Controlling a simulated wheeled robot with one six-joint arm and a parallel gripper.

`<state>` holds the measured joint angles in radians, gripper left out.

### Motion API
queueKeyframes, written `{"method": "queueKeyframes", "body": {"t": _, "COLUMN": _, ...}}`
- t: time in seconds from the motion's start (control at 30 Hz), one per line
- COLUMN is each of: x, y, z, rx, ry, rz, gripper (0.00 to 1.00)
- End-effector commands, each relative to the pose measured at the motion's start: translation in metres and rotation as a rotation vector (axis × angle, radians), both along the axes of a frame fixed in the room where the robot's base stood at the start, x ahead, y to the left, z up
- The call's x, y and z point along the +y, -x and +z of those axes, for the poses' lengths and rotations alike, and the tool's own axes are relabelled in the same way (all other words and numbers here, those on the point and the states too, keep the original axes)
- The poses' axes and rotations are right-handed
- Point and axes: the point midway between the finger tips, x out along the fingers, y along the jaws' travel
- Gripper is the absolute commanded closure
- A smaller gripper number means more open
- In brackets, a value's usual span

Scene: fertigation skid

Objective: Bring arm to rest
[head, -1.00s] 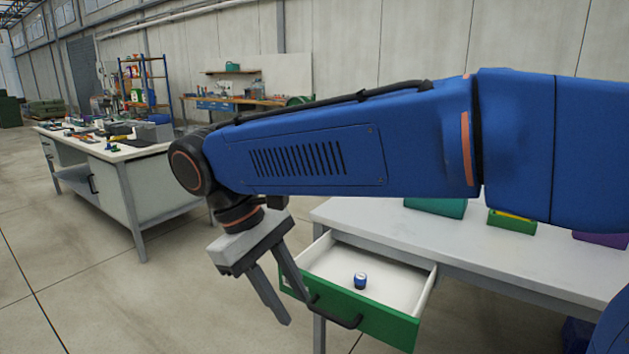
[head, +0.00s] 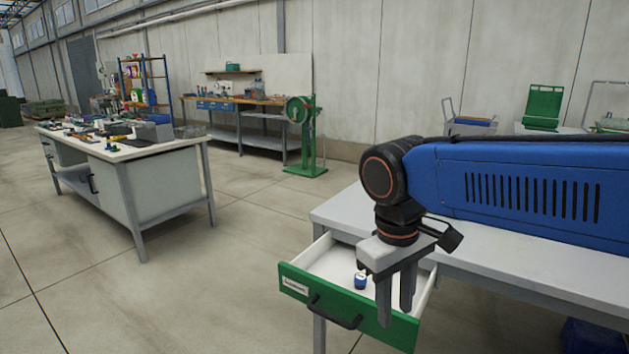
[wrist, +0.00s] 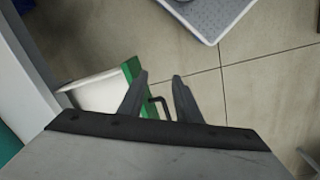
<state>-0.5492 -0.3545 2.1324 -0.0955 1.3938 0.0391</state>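My gripper (head: 397,302) hangs pointing down in front of the table, in line with the right part of an open drawer. Its two fingers are apart and nothing shows between them; in the wrist view the gripper (wrist: 161,80) also looks open and empty. My blue arm reaches in from the right in the head view, above the table.
The green-fronted drawer (head: 300,283) is pulled out of the grey table (head: 345,213). A small blue and white object (head: 360,281) stands in it. A cluttered workbench (head: 150,185) is at left. A green stand (head: 306,150) is behind. Floor between is clear.

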Motion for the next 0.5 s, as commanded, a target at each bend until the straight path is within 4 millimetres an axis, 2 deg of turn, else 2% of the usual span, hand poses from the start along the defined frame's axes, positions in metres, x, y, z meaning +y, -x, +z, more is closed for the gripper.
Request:
{"method": "queueKeyframes", "body": {"t": 0.03, "x": -0.015, "y": 0.003, "z": -0.004, "rx": -0.023, "ry": -0.02, "rz": -0.038, "gripper": 0.69}}
{"method": "queueKeyframes", "body": {"t": 0.2, "x": -0.055, "y": 0.015, "z": -0.02, "rx": -0.102, "ry": -0.082, "rz": -0.147, "gripper": 0.69}}
{"method": "queueKeyframes", "body": {"t": 0.5, "x": -0.113, "y": 0.043, "z": -0.053, "rx": -0.259, "ry": -0.164, "rz": -0.342, "gripper": 0.69}}
